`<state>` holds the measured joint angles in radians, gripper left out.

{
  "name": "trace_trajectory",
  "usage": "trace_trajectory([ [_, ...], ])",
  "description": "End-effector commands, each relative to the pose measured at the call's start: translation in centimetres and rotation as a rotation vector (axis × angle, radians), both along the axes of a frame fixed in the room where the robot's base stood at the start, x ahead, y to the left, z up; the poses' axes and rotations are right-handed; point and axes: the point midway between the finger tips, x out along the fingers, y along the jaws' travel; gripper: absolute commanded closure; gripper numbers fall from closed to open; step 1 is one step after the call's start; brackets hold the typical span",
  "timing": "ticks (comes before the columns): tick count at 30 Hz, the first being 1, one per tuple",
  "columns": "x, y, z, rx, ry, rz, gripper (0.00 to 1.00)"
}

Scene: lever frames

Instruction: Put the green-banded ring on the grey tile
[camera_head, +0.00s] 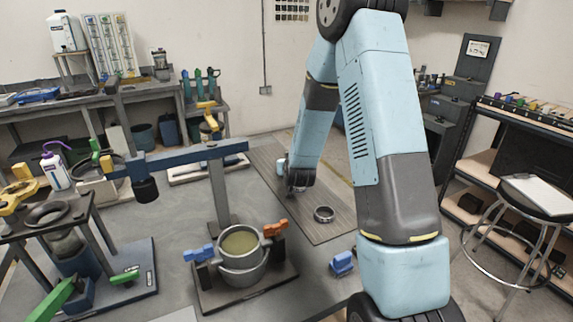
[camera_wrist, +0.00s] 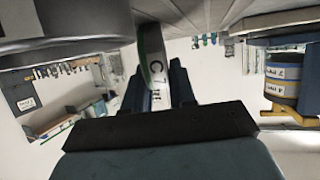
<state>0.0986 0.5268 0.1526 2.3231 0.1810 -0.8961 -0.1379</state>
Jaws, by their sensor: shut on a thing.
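My gripper (camera_head: 298,187) hangs low over the grey-brown plank mat, at the end of my forearm. In the wrist view its two dark blue fingers (camera_wrist: 155,92) are shut on the green-banded ring (camera_wrist: 156,66), which shows edge-on as a pale curved band with a green edge and dark marks. In the head view the held ring is mostly hidden by the gripper. Whether it touches the mat cannot be told. A plain metal ring (camera_head: 324,214) lies on the mat just right of the gripper. I cannot surely pick out the grey tile.
A pot in a clamp stand (camera_head: 240,250) with blue and orange handles stands in front. A blue beam on a post (camera_head: 190,157) is left of my gripper. A blue block (camera_head: 342,263) lies near the front. A banded canister (camera_wrist: 283,75) is close by. The mat's near end is clear.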

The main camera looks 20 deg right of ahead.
Motion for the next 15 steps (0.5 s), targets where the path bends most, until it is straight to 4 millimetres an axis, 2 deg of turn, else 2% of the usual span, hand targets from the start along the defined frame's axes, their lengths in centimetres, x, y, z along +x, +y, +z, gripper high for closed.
trace_trajectory([
  [15,-0.03,-0.08,-0.80,0.001,0.000,-0.001,1.00],
])
